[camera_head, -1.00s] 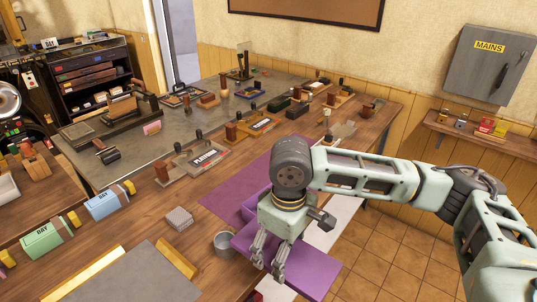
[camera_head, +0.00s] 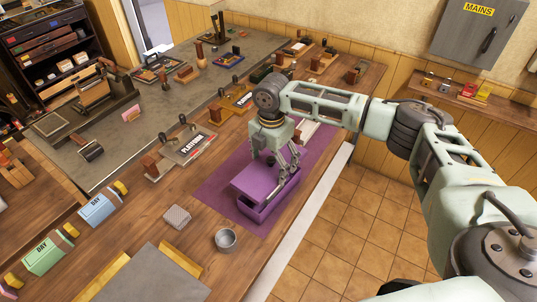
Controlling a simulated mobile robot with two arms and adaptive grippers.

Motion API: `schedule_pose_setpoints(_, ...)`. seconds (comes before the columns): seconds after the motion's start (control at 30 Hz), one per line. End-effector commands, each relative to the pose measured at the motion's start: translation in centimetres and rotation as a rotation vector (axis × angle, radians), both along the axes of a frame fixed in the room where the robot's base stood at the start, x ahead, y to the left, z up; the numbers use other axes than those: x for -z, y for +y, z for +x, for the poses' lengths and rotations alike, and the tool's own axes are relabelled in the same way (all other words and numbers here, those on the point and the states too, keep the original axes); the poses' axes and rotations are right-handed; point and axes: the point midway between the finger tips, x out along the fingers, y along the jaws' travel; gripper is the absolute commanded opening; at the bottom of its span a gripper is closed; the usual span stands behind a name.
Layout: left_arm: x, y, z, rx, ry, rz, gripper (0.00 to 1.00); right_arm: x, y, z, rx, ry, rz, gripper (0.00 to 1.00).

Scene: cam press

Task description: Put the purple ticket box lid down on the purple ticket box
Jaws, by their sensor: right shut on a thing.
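The purple ticket box (camera_head: 268,210) stands on a purple mat (camera_head: 217,187) near the table's front edge. The purple ticket box lid (camera_head: 258,183) is a flat slab over the box, covering much of its top. It looks set a little toward the left, with some of the box showing along the right side and near end. I cannot tell whether the lid touches the box. My right gripper (camera_head: 283,170) is above the box, pointing down and shut on the lid at its far right part. My left gripper is not in view.
A metal cup (camera_head: 226,239) and a small grey block (camera_head: 177,217) stand left of the mat. A PLATINUM plate (camera_head: 192,148) lies behind it. A white strip (camera_head: 300,222) runs along the table's right edge, with tiled floor beyond.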

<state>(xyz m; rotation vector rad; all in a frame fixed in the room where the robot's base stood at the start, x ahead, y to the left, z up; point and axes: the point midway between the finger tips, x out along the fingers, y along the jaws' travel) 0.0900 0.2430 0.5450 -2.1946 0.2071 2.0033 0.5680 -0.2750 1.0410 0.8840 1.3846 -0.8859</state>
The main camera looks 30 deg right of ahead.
Motion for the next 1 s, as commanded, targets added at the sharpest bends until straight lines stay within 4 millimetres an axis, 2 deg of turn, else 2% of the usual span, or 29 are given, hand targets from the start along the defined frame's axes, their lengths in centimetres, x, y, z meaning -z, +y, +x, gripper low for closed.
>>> schedule_pose_setpoints(0.27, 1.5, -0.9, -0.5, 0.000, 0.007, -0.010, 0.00, 1.2, 0.0, 0.1, -0.006, -0.001, 0.000, 0.56)
schedule_pose_setpoints(0.63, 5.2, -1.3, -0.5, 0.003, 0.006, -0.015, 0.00, 4.1, 0.0, 0.0, -0.004, -0.002, 0.000, 0.56)
schedule_pose_setpoints(1.0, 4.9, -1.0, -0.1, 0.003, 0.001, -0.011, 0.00, 5.6, 0.0, 0.0, -0.004, 0.000, 0.000, 0.56)
